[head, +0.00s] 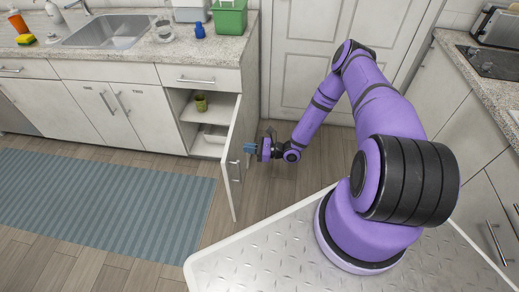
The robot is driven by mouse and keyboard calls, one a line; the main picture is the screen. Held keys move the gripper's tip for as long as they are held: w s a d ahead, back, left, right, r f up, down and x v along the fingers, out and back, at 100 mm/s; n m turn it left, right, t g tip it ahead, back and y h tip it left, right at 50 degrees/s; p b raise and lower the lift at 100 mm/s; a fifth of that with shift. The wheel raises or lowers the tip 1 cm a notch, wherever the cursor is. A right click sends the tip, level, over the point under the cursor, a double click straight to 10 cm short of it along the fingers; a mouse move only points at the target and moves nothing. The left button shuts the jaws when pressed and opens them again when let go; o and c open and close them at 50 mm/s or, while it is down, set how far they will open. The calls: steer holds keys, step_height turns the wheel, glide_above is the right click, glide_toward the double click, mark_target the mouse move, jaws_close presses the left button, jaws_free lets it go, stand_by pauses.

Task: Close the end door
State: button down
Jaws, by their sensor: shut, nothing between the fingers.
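The end door (235,155) is a pale cabinet door at the right end of the left-hand counter. It stands open, swung out into the room and seen nearly edge-on, with a metal handle (236,172) on it. The end cabinet (209,128) behind it is open, with a shelf and a small olive-green cup (201,103) inside. My gripper (249,149) is shut and empty at the door's right side, close to its upper part. I cannot tell whether the fingertips touch the door.
A blue striped rug (110,200) lies on the floor left of the door. Other cabinet doors (118,112) are closed. The counter holds a sink (105,30), a green container (230,17) and other items. Floor right of the door is partly free.

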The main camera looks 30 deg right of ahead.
mark_target(230, 146)
steer(key=shift+x, duration=2.7)
steer(key=shift+a, duration=0.1)
